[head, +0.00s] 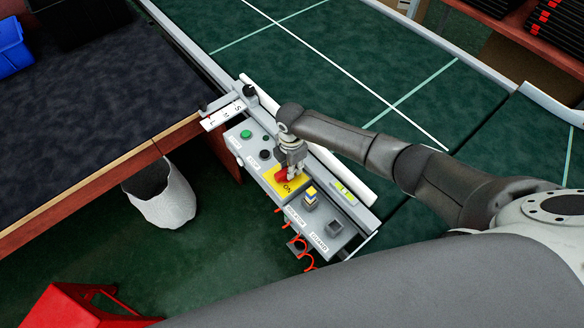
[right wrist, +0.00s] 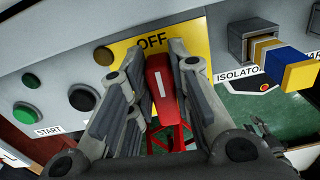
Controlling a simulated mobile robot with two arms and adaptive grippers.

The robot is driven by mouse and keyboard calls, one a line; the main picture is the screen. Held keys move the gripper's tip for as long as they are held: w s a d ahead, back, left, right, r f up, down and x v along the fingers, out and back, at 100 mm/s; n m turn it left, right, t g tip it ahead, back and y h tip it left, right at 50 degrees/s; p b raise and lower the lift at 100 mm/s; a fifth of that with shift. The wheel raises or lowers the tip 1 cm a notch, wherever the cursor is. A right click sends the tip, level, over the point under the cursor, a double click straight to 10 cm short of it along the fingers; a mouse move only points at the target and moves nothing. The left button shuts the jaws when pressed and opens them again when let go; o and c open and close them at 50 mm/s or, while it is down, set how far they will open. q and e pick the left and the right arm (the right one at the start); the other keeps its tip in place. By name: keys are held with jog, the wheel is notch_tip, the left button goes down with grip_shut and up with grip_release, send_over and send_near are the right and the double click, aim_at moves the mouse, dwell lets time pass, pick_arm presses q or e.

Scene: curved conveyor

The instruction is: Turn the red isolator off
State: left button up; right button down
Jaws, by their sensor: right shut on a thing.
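The red isolator handle (head: 282,174) sits on a yellow plate (head: 299,183) on the grey control box. The word ON is readable on the plate in the head view. In the right wrist view the red handle (right wrist: 161,80) stands between the finger pads, its white line running up and down the picture. Its upper end is just below the word OFF on the yellow plate (right wrist: 125,45). My right gripper (head: 291,169) is shut on the handle from above; its fingers (right wrist: 157,52) flank it on both sides and partly hide the plate.
A green start button (right wrist: 31,81) and a dark button lie left of the plate. A blue, yellow and white plug block (right wrist: 288,67) stands close on its right. Red hooks (head: 308,262) hang at the box's front. The conveyor (head: 330,60) runs behind; a white bin (head: 165,200) stands left.

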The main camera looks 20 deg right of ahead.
jog(key=shift+a+n, duration=0.1)
jog(key=shift+n, duration=0.4)
jog(key=c, duration=1.3)
grip_release()
jog(key=shift+w, duration=0.1)
notch_tip(320, 180, up, 12)
jog(key=shift+f, duration=0.1)
